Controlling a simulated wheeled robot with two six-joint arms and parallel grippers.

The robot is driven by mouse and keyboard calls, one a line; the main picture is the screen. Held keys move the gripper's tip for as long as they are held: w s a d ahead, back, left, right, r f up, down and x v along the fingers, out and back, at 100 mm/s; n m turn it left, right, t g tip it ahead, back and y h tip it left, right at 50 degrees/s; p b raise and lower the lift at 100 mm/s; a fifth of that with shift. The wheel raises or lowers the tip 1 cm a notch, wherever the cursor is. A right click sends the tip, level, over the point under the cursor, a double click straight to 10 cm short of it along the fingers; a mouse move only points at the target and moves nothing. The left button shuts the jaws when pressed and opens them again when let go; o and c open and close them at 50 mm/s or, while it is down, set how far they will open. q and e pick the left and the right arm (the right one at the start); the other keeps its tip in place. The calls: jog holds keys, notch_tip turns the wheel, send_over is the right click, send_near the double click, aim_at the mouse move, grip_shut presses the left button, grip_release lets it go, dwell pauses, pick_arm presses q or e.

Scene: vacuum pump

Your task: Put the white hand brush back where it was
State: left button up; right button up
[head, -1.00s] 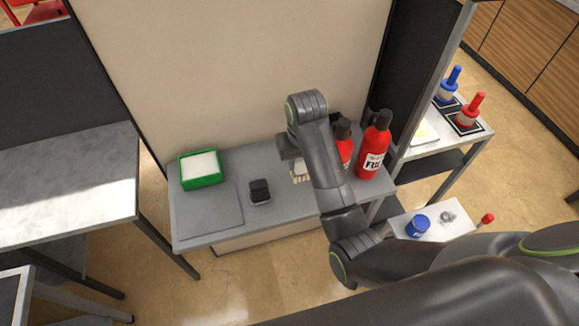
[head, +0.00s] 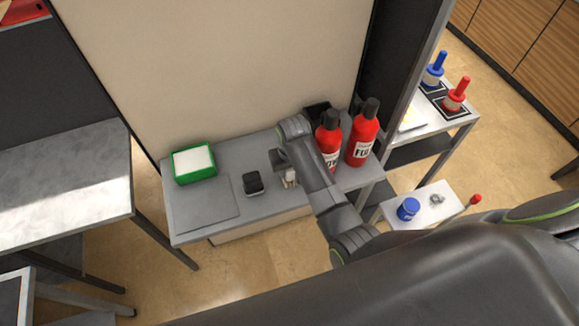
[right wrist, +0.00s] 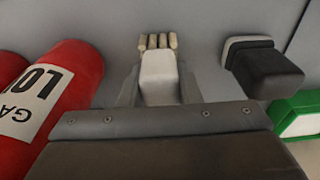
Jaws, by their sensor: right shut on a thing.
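The white hand brush (right wrist: 160,80) is between the fingers of my right gripper (right wrist: 160,92), with its tan bristle tufts pointing away from the gripper in the right wrist view. In the head view the right gripper (head: 284,166) is over the right half of the grey table (head: 240,215), and a small part of the brush (head: 290,178) shows below it. My right gripper is shut on the brush. I cannot tell whether the bristles touch the table. My left gripper is not in view.
A black block with a pale base (head: 254,184) stands just left of the brush. Two red bottles (head: 329,145) (head: 362,140) stand close on the right, with a black container (head: 318,110) behind. A green-rimmed box (head: 194,163) and a flat grey plate (head: 208,203) are at left.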

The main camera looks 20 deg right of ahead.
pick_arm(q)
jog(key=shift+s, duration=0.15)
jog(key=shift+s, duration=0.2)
pick_arm(e)
jog(key=o, duration=0.9)
jog(key=shift+f, duration=0.1)
jog(key=shift+o, duration=0.2)
jog(key=r+b, duration=0.1)
jog(key=r, duration=0.5)
jog(key=s+r+b, duration=0.1)
jog(key=r, duration=0.3)
jog(key=shift+b, duration=0.3)
jog(key=shift+s+r+p, duration=0.1)
jog(key=shift+r+p, duration=0.55)
jog(key=shift+p, duration=0.2)
pick_arm(q)
jog(key=shift+p, duration=0.5)
pick_arm(e)
jog(key=shift+s+r, duration=0.15)
jog(key=shift+r, duration=0.3)
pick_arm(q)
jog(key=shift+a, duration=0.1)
